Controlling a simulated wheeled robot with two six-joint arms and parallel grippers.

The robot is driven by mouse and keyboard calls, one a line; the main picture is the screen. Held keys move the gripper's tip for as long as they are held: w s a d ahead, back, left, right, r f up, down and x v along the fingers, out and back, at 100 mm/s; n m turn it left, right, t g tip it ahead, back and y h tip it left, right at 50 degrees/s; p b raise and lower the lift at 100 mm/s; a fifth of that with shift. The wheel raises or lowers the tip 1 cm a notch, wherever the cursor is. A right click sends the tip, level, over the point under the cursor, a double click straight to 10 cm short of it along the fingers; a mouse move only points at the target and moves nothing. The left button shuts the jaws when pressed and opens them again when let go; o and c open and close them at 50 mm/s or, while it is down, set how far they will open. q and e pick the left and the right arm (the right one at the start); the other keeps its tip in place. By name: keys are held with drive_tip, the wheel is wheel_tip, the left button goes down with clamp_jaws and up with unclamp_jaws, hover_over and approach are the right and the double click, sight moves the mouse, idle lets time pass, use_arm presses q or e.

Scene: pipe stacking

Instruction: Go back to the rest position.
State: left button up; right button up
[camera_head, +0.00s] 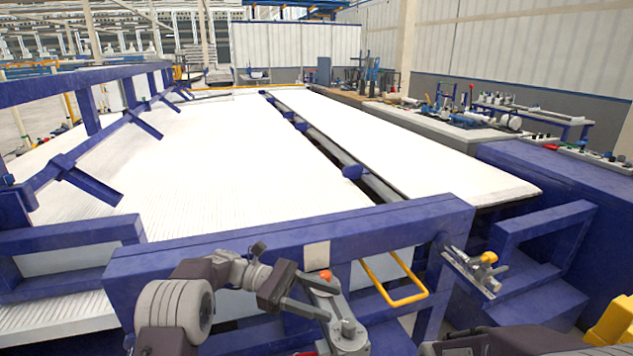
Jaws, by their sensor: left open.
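My left arm comes in at the bottom left, and its dark gripper (318,296) is in front of the blue frame's near beam (230,258). The two fingers are apart. A grey bracket-like part (342,322) with an orange knob is right at the fingertips; I cannot tell whether they touch it. I see nothing held between the fingers. Dark parts of my right arm show along the bottom right edge, but its gripper is out of view. A wide white bed (170,170) with fine parallel lines lies behind the beam.
A yellow loop handle (395,290) hangs below the beam, right of the left gripper. A metal clamp (475,268) is on the frame farther right. A blue rail (90,85) runs along the left. A white panel (400,140) and a cluttered bench (440,120) lie beyond.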

use_arm(q)
drive_tip(key=s+a+f+m+t+y, duration=0.3)
drive_tip(key=s+y, duration=0.4)
drive_tip(key=s, duration=0.6)
drive_tip(key=s+a+f+m+t+y, duration=0.1)
drive_tip(key=s+a+f+m+y, duration=0.25)
drive_tip(key=a+f, duration=0.4)
drive_tip(key=s+a+f+m+t+y, duration=0.2)
drive_tip(key=s+a+f+m+y, duration=0.15)
drive_tip(key=a+f+y, duration=0.35)
drive_tip(key=w+r+m+p, duration=0.1)
drive_tip(key=r+p, duration=0.8)
drive_tip(key=r, duration=0.1)
drive_tip(key=w+a+r+m+t+h+p, duration=0.1)
drive_tip(key=w+r+p, duration=0.1)
drive_tip(key=r+p, duration=0.8)
drive_tip(key=shift+a, duration=0.25)
drive_tip(key=shift+w+r+h, duration=0.1)
drive_tip(key=shift+h, duration=0.15)
